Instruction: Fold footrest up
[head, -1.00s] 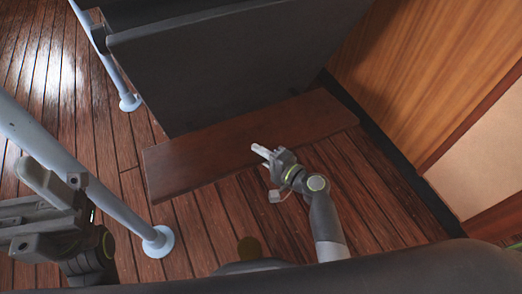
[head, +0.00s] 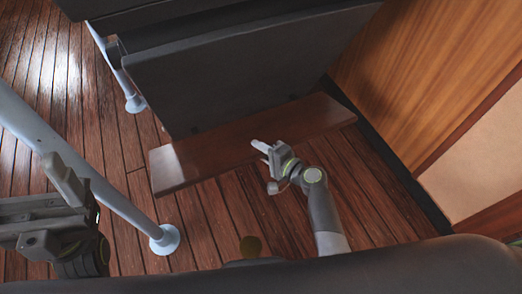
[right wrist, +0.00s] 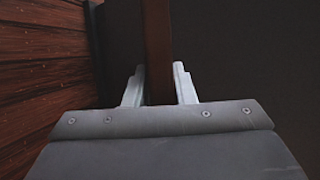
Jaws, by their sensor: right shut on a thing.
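The footrest is a long brown wooden board (head: 205,160) at the foot of a dark panel in the head view. Its near edge looks tilted up a little from the floor. My right gripper (head: 262,147) is at the board's near edge, right of its middle. In the right wrist view the board (right wrist: 157,45) stands edge-on between the two pale fingers (right wrist: 159,88), which are shut on it. My left gripper (head: 62,210) is at the lower left of the head view, open and empty, away from the board.
The dark panel (head: 230,75) rises behind the board. A pale rail post (head: 100,185) stands between my left gripper and the board, its round foot on the plank floor (head: 205,235). A wooden wall (head: 430,80) closes off the right side.

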